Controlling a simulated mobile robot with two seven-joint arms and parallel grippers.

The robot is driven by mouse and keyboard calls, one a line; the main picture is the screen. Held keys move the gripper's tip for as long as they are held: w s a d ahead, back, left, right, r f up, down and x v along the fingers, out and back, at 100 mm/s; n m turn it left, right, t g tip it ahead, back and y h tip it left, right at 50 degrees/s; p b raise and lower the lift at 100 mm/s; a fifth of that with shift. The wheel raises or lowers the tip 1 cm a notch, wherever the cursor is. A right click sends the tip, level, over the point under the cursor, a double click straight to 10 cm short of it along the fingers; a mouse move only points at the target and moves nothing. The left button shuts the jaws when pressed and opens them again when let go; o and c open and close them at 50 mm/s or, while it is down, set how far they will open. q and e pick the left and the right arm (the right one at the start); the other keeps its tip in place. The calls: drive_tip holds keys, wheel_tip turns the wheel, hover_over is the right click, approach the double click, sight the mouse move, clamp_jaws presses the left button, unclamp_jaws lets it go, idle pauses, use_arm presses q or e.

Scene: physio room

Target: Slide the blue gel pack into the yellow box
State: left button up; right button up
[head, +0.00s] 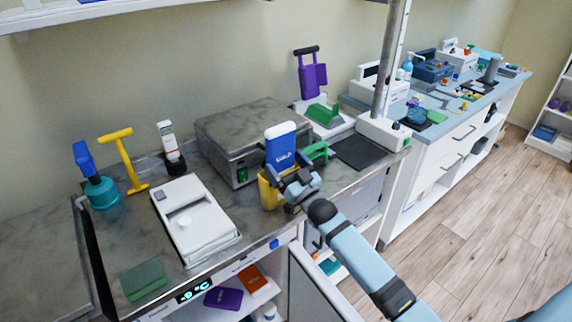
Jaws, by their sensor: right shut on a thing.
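The blue gel pack (281,151) stands upright, with a white top end. My right gripper (287,177) reaches in from the lower right and is shut on the gel pack near its lower part. The yellow box (266,194) stands on the steel counter near its front edge, directly below and behind the gripper. The gripper hides much of the box and the pack's lower end, so I cannot tell whether the pack is inside the box opening or just above it. My left gripper is not in view.
A white device (194,218) lies to the left. A green pad (143,279) lies front left. A dark mat (358,151) lies right.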

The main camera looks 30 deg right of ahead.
drive_tip(key=shift+f, duration=0.2)
drive_tip(key=o, duration=0.8)
drive_tip(key=shift+c, duration=0.2)
